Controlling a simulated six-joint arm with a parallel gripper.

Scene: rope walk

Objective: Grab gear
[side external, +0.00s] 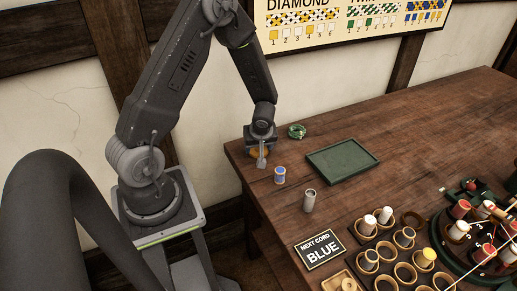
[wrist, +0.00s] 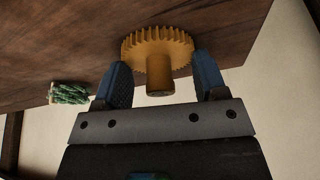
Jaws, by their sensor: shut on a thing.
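The gear (wrist: 157,48) is orange-brown and toothed, with a round hub. In the wrist view its hub (wrist: 159,76) points toward my gripper (wrist: 160,80), between the two blue-grey fingers. In the side view the gear (side external: 259,154) shows only partly, at the left end of the table, behind my gripper (side external: 261,160). My gripper points down and is shut on the gear. From these views I cannot tell whether the gear touches the table.
A green cord coil (side external: 297,131), a blue-and-white spool (side external: 280,175) and a grey cylinder (side external: 309,200) stand near. A green tray (side external: 343,162) lies to the right. A NEXT CORD BLUE sign (side external: 320,250) and several spools in wooden rings fill the front right.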

